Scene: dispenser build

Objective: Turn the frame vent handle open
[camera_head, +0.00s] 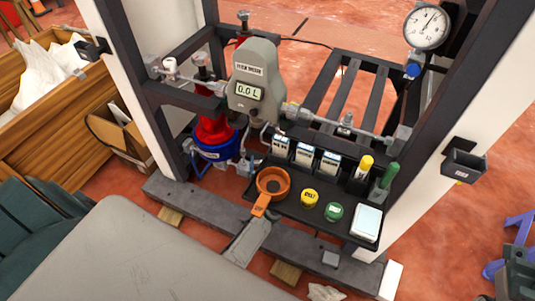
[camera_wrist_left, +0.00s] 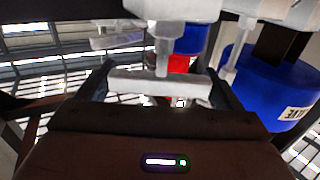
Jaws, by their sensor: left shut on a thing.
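In the left wrist view my left gripper (camera_wrist_left: 159,92) has a dark finger at each end of a pale grey bar, the vent handle (camera_wrist_left: 135,84). It is shut on this bar. A short stem joins the bar to a pale valve body (camera_wrist_left: 178,12) above it. The bar lies nearly level across the picture. In the head view neither gripper can be made out, and I cannot tell which fitting there is the held handle. The dark metal frame (camera_head: 178,95) carries a grey dispenser (camera_head: 257,62) reading 0.0 L and pale pipework. My right gripper is not in view.
A blue drum (camera_wrist_left: 268,88) is close right of the held handle. A red canister (camera_head: 213,128) stands in the frame. A black tray (camera_head: 302,214) holds an orange-handled funnel (camera_head: 273,184), boxes and caps. A gauge (camera_head: 427,27) is top right. A wooden crate (camera_head: 60,118) stands left.

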